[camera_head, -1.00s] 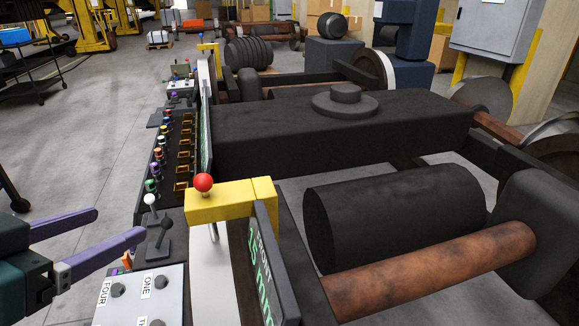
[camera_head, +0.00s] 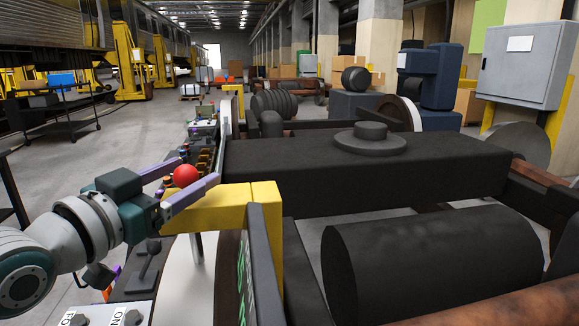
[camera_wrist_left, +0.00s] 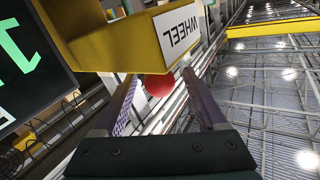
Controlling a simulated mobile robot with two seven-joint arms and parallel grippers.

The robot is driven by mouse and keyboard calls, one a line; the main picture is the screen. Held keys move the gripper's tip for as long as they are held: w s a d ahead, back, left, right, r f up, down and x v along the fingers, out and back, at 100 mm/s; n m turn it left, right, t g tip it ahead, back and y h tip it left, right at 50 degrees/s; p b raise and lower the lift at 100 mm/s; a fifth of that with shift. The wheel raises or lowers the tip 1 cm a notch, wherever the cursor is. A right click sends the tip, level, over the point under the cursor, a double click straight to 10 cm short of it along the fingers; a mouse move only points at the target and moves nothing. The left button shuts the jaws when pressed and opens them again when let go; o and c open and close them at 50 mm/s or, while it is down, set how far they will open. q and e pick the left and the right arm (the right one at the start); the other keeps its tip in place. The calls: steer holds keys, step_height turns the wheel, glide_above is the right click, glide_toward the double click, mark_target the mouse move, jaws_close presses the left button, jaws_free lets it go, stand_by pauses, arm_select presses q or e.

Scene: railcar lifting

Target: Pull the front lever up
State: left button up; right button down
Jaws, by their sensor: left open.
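A red ball knob (camera_head: 186,175) sits by the yellow block (camera_head: 235,205), with a thin metal rod (camera_head: 197,247) below the block. My left gripper (camera_head: 199,168) is open, its two purple fingers on either side of the red ball. In the left wrist view the red ball (camera_wrist_left: 159,85) lies between the open fingers (camera_wrist_left: 160,82), partly hidden by the yellow block (camera_wrist_left: 110,42), which carries a "WHEEL" label. I cannot tell whether the fingers touch the ball. A small lever with a black knob (camera_head: 153,247) stands on the panel below my gripper. My right gripper is out of view.
A white button box (camera_head: 110,315) is at the bottom. The large black frame (camera_head: 370,170) and a black cylinder (camera_head: 430,265) fill the right. Open floor (camera_head: 100,150) lies to the left.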

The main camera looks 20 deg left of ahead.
arm_select(q)
steer(key=shift+w+d, duration=0.1)
steer(key=shift+w, duration=1.6)
jaws_close()
